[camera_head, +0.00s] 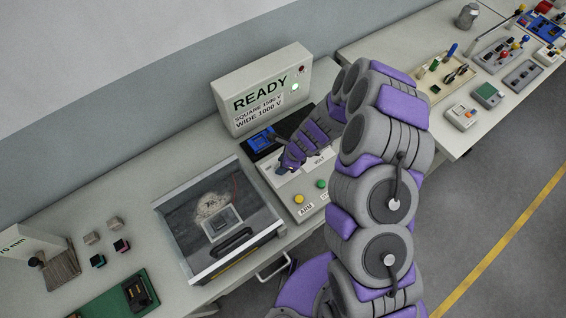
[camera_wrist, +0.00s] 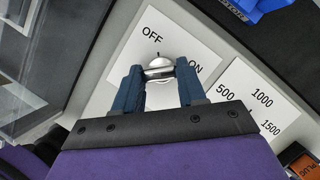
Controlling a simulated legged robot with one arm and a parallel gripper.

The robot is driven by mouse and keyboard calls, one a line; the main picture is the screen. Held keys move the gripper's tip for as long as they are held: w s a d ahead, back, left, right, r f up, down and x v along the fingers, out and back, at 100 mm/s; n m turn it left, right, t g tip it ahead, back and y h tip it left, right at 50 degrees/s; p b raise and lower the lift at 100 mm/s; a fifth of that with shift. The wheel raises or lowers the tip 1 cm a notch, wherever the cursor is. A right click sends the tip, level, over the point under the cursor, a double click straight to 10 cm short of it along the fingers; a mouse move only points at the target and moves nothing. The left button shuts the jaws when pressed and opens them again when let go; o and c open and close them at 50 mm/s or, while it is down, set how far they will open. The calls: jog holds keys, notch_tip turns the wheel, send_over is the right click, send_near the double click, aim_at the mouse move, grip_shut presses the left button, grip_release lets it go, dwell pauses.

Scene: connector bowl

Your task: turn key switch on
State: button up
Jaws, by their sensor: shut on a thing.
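The key switch (camera_wrist: 157,60) is a silver round piece on a white plate. In the wrist view the OFF label (camera_wrist: 152,35) is above it and the ON label (camera_wrist: 196,68) is to its right. My gripper (camera_wrist: 159,76) has its two blue fingers on either side of the key's metal grip and is shut on it. In the head view my gripper (camera_head: 284,163) is over the left part of the control panel, and the key is hidden behind it. Which label the key points at is unclear.
The display box (camera_head: 262,93) behind the panel reads READY, with a lit green lamp (camera_head: 295,87). A yellow button (camera_head: 299,199) and green button (camera_head: 321,184) are in front. A clear-lidded box (camera_head: 190,262) stands left. A 500/1000/1500 selector plate (camera_wrist: 262,88) is beside the key.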

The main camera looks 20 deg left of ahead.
jog(key=shift+w+r, duration=0.1)
jog(key=shift+w, duration=0.05)
jog(key=o, duration=1.1)
jog(key=shift+a, duration=0.25)
jog(key=shift+c, duration=0.2)
jog(key=shift+d, duration=0.1)
jog(key=shift+d+r, duration=0.1)
jog(key=p+v, duration=0.1)
jog(key=v, duration=1.5)
jog(key=shift+r, duration=0.4)
jog(key=shift+r, duration=0.1)
